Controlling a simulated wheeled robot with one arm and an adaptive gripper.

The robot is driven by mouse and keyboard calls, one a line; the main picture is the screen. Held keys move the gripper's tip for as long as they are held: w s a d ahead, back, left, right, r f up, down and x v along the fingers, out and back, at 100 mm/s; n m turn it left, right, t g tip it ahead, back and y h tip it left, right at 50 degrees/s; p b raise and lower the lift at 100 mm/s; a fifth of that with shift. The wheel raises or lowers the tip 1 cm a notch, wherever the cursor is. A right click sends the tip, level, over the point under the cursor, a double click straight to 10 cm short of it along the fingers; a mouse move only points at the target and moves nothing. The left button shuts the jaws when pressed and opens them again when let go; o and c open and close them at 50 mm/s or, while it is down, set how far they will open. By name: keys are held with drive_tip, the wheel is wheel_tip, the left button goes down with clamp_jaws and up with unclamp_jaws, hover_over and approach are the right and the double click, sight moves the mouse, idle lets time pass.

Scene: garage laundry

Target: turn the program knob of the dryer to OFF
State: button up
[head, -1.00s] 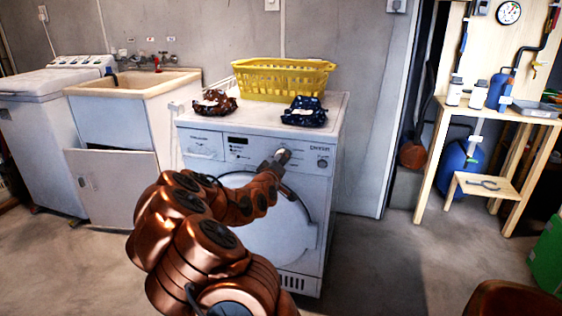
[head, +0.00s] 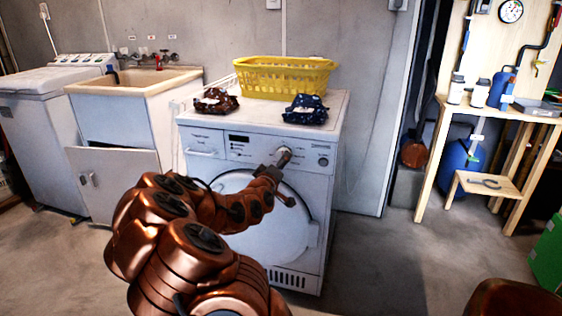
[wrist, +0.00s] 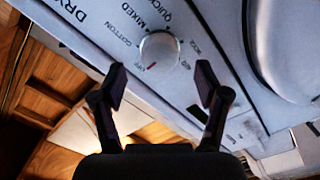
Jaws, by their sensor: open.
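The white dryer (head: 310,225) stands in the middle of the head view, its round door partly hidden by my arm. Its program knob (head: 284,154) is on the front panel, just beyond my gripper (head: 276,168). In the wrist view the knob (wrist: 159,50) is round and pale, with a red mark at its lower left edge.
On the dryer top are a yellow basket (head: 285,78), a brown patterned cloth item (head: 216,101) and a blue one (head: 306,109). A sink (head: 135,82) stands left, a wooden workbench (head: 490,112) right. The floor (head: 375,260) right of the dryer is clear.

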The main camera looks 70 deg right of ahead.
drive_tip(key=shift+s+a, duration=0.15)
drive_tip(key=shift+a, duration=1.6)
